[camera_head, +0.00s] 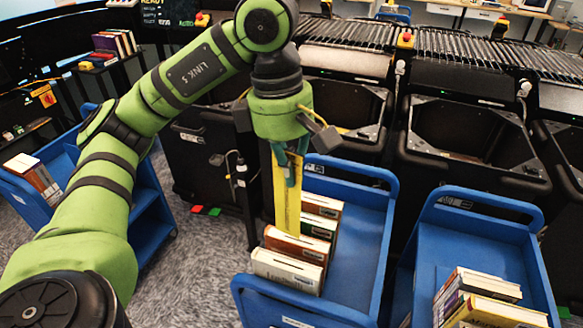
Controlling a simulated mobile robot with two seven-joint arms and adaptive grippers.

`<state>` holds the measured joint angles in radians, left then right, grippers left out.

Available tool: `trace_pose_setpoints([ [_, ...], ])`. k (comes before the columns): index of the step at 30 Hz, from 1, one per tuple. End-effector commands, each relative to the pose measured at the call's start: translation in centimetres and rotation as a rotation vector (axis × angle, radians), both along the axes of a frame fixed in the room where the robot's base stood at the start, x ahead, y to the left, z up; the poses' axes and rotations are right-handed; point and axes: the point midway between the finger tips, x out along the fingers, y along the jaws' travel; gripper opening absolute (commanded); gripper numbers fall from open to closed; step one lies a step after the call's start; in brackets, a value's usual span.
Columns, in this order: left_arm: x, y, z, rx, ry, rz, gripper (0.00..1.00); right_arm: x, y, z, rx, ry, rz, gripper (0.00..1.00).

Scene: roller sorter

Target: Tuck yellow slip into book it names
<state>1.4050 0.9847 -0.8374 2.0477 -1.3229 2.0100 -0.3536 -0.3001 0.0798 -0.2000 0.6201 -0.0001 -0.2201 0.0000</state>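My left gripper (287,172) points down over the middle blue cart, its fingers shut on a long yellow slip (288,208). The slip hangs upright. Its lower end meets the top of a brown-orange book (297,246) in the picture; I cannot tell whether it is inside the pages, behind the book or just above it. A cream book (287,270) stands in front of that one. A green-and-white book (319,228) and another orange-brown book (323,205) stand behind. Any title on the slip is unreadable. My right gripper is out of view.
The blue cart (369,196) has free room right of its books. Another blue cart (490,209) with several books (478,297) stands at the right, and one (149,205) at the left. Black bins (468,135) under the roller sorter stand behind.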

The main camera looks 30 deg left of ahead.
Motion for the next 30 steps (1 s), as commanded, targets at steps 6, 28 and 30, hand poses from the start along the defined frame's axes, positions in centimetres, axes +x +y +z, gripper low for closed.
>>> trace_pose_setpoints([
  [6, 0.0, 0.0, 2.2, 0.000, -0.001, 0.001, 0.00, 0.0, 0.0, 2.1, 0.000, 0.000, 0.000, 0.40],
  [28, 0.0, 0.0, 4.9, 0.000, 0.000, 0.000, 0.00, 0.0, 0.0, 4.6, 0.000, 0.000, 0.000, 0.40],
  [30, 0.0, 0.0, 4.9, 0.000, 0.000, 0.000, 0.00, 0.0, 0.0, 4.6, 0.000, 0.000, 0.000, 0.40],
])
